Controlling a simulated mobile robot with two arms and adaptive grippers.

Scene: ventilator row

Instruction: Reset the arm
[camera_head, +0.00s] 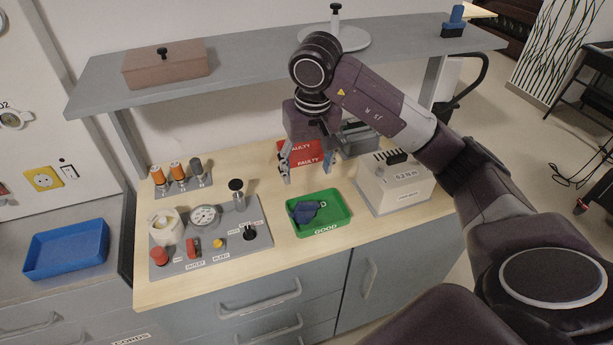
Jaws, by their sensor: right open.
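My right gripper (307,170) hangs above the wooden counter, fingers pointing down and apart, with nothing between them. It is just behind the green tray marked GOOD (340,222), in front of the red FAULTY tray (291,151), which it partly hides. A dark blue item (304,212) lies in the green tray. My right arm reaches in from the right side of the picture. My left gripper is not in this view.
A grey panel (219,251) with a gauge, knobs and buttons sits left of the green tray. A white box (396,190) stands to the right. A grey shelf (245,66) runs above, close to my arm. A blue tray (67,249) is at far left.

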